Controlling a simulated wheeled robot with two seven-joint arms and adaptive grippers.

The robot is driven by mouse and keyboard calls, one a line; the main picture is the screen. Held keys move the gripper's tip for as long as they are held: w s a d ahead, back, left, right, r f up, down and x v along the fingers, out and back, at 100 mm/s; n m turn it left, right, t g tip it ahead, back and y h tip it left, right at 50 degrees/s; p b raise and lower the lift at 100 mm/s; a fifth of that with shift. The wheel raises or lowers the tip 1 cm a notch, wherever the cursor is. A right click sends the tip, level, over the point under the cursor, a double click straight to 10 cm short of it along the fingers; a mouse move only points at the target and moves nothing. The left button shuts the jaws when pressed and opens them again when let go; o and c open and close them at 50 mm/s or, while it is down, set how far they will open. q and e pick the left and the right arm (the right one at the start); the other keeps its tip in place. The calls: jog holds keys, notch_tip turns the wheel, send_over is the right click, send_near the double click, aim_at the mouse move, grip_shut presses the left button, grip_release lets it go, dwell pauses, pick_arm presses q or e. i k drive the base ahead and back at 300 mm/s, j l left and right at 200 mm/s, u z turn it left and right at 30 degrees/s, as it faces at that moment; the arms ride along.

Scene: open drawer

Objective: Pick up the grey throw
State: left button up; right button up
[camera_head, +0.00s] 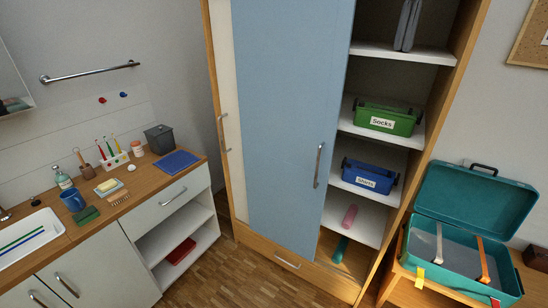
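A grey folded item (406,25), which looks like the grey throw, stands upright on the top visible shelf of the wardrobe. Its upper end is cut off by the top edge of the picture. The shelf (385,52) under it is white, and the space on both sides of it looks empty. Neither of my grippers shows in the head view.
A blue door (285,120) covers the wardrobe's left part. Lower shelves hold a green Socks box (388,119), a blue labelled box (368,177) and a pink item (349,217). An open teal case (440,283) stands right. A washstand counter (150,185) with small items stands left.

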aim_at(410, 14)
jog(key=l+z, duration=0.25)
jog(key=l, duration=0.15)
jog(key=l+z, duration=0.25)
jog(key=l, duration=0.15)
jog(key=i+j+z, duration=0.25)
jog(key=j+z, duration=0.2)
jog(key=j, duration=0.85)
jog(key=j+z, duration=0.4)
jog(key=j, duration=0.9)
jog(key=i, duration=0.05)
